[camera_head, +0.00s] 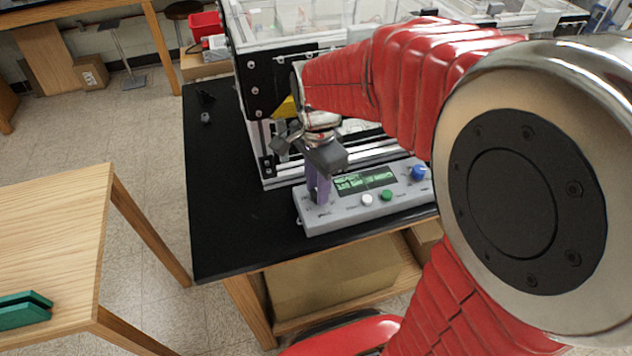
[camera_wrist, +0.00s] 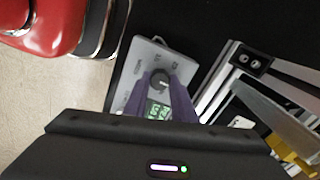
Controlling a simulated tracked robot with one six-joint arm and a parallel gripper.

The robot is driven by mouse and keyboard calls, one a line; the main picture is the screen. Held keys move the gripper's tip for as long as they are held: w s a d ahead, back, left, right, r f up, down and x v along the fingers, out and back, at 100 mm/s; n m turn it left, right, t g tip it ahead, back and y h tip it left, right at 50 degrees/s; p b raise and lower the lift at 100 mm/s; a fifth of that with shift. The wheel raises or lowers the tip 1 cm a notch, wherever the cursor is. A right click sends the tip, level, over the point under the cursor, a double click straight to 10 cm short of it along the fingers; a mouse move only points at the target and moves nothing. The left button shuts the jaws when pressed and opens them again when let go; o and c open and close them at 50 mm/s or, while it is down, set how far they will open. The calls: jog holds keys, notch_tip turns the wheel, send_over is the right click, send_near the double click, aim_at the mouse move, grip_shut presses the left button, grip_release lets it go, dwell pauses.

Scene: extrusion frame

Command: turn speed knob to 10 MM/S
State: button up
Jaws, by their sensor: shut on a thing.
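A grey control box (camera_head: 314,223) sits on the black table top. Its lit green display (camera_head: 364,181) shows text too small to read surely. A white button (camera_head: 367,199), a green button (camera_head: 387,194) and a blue knob (camera_head: 418,173) are on its face. My gripper (camera_head: 319,192) points down at the left end of the box, with purple fingers. In the wrist view, a dark round speed knob (camera_wrist: 159,80) lies between the fingertips, which are shut on it. The control box also shows there (camera_wrist: 147,55). In the head view, my fingers hide this knob.
An extrusion frame with clear panels and a black bracket (camera_head: 262,83) stands behind the box. A wooden table (camera_head: 55,235) with a green object (camera_head: 24,311) stands at the left. A cardboard box (camera_head: 330,283) is below.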

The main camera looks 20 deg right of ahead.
jog(key=shift+o, duration=0.2)
jog(key=shift+d, duration=0.3)
jog(key=shift+n, duration=0.5)
jog(key=n, duration=0.4)
jog(key=shift+n, duration=0.3)
jog(key=n, duration=1.2)
jog(key=shift+n, duration=0.4)
jog(key=n, duration=0.5)
jog(key=shift+n, duration=0.3)
jog(key=o, duration=1)
